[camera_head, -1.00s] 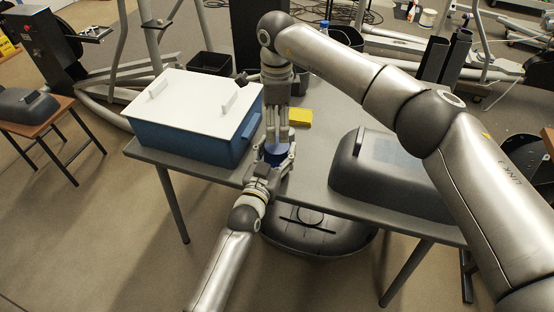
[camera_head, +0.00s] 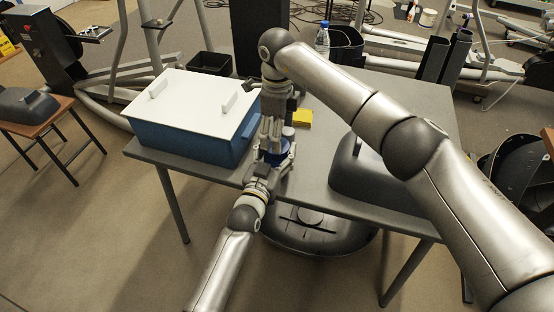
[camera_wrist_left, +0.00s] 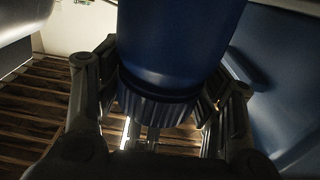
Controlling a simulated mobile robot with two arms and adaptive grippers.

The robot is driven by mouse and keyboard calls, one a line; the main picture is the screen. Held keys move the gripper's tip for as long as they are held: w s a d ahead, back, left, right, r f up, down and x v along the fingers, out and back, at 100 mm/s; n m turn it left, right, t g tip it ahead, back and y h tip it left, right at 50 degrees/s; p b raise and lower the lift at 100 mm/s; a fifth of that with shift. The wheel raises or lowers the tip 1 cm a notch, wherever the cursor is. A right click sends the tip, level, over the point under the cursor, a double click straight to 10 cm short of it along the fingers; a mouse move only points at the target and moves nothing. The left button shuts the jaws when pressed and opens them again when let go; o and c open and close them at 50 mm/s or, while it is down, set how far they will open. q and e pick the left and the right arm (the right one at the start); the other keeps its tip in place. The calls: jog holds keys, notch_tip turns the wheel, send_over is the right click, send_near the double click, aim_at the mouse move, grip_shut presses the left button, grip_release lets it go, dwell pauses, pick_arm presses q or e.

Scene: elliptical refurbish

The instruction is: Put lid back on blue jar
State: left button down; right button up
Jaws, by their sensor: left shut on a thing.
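The blue jar (camera_head: 272,158) is between the fingers of my left gripper (camera_head: 276,152), held in front of the table's near edge. In the left wrist view, the jar (camera_wrist_left: 178,40) fills the upper middle, with a dark ribbed band at its lower end, and the left gripper (camera_wrist_left: 163,88) has its fingers on either side. My right gripper (camera_head: 270,136) comes down from above with its fingers at the jar's top. The lid cannot be made out, and whether the right fingers hold it is hidden.
A blue box with a white cover (camera_head: 190,115) stands left on the grey table (camera_head: 315,165). A yellow block (camera_head: 302,117) lies behind the grippers. A dark grey case (camera_head: 365,180) is at the right, partly behind my right arm. A water bottle (camera_head: 322,38) stands farther back.

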aim_at(277, 157)
jog(key=shift+f, duration=2.4)
jog(key=c, duration=1)
jog(key=shift+m, duration=1.7)
jog(key=shift+c, duration=0.2)
jog(key=o, duration=1.1)
